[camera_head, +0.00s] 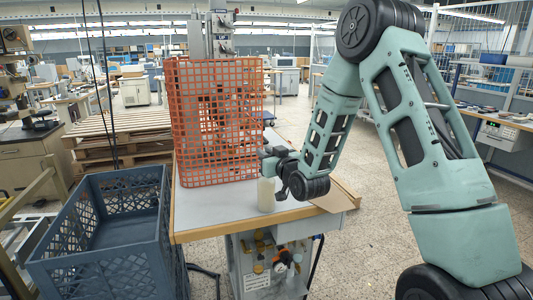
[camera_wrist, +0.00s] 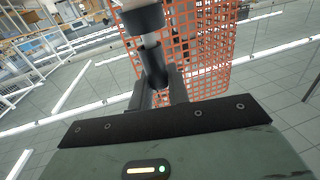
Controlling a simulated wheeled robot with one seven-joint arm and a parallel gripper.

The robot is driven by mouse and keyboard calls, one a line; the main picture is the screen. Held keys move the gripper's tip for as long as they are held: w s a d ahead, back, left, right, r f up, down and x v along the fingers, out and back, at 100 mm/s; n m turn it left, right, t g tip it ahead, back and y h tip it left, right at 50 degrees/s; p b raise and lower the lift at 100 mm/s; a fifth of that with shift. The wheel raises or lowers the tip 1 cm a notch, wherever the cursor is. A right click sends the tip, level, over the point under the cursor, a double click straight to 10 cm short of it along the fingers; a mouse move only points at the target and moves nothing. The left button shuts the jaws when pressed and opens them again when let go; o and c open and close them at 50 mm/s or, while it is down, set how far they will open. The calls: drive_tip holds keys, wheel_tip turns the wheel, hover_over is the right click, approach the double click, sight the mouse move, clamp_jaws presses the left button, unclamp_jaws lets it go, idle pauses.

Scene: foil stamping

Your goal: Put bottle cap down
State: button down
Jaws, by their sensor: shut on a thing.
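My gripper (camera_head: 270,163) is over the front right part of the white table (camera_head: 215,212), in front of the orange mesh guard. A pale cream cylinder (camera_head: 266,194), likely the bottle cap, is upright just below the fingers. I cannot tell whether it touches the tabletop. A dark cylindrical part (camera_wrist: 143,18) with a light rim shows beyond the fingers there.
The orange mesh guard (camera_head: 205,120) stands upright on the table around a machine. A blue-grey crate (camera_head: 105,225) is at the left. A brown flat piece (camera_head: 335,196) lies at the table's right edge. Clear tabletop lies left of the cylinder.

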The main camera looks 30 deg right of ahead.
drive_tip(key=c, duration=1.3)
unclamp_jaws()
drive_tip(key=shift+c, duration=0.2)
drive_tip(key=shift+f+p, duration=0.1)
drive_tip(key=shift+p, duration=0.2)
